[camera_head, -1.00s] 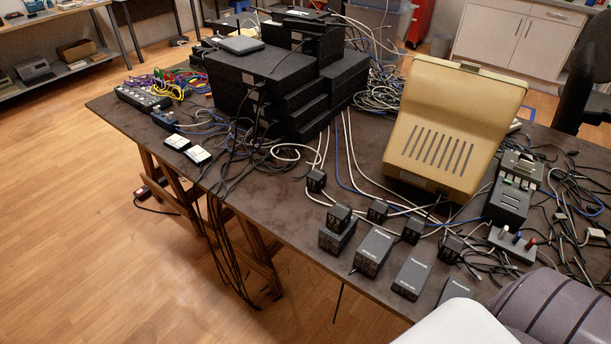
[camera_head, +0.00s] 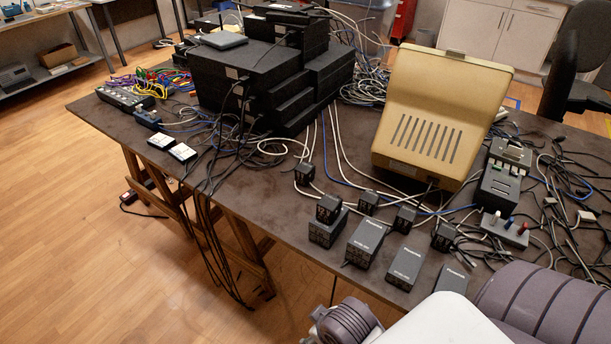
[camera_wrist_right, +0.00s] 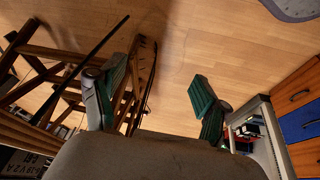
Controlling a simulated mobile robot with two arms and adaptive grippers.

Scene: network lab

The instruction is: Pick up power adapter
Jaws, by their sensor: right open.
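Several black power adapters stand near the front edge of the table (camera_head: 285,215) in the head view. One sits atop another dark block (camera_head: 326,233); others are a small cube (camera_head: 305,174), a larger adapter (camera_head: 365,243) and another larger one (camera_head: 405,268). One more (camera_head: 451,279) is partly hidden by my arm. Which one the task means I cannot tell. My right gripper (camera_wrist_right: 160,88) is open and empty in the right wrist view, with floor behind its green-padded fingers. My left gripper is in neither view.
A beige monitor-like case (camera_head: 440,115) stands behind the adapters. Stacked black boxes (camera_head: 255,85) and tangled cables (camera_head: 560,190) crowd the table. A dark device (camera_head: 497,187) is at right. Wooden trestle legs (camera_wrist_right: 62,55) are close to the right gripper's left.

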